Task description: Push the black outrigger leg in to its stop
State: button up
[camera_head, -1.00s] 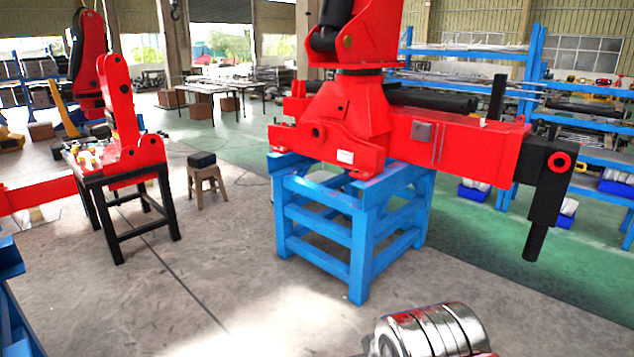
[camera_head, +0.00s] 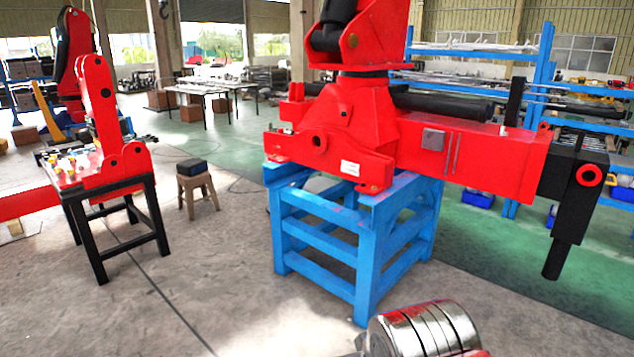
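The black outrigger leg (camera_head: 574,205) hangs upright at the right end of the red crane beam (camera_head: 470,158). A short black arm stub shows between the beam's end and the leg, so the leg stands a little out from the beam. A red round cap (camera_head: 589,176) is on the leg's upper part. My arm shows at the bottom of the view as a silver and red cylinder, well below and left of the leg and apart from it. My gripper's fingers are not in view.
A blue stand (camera_head: 366,240) carries the red crane. A blue shelf rack (camera_head: 530,90) stands behind the leg. At left are a black stand (camera_head: 95,245) with red crane parts and a small stool (camera_head: 196,185). The floor in front is clear.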

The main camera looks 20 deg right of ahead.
aim_at(575, 177)
jog(key=z, duration=3.05)
jog(key=i, duration=2)
jog(key=z, duration=0.05)
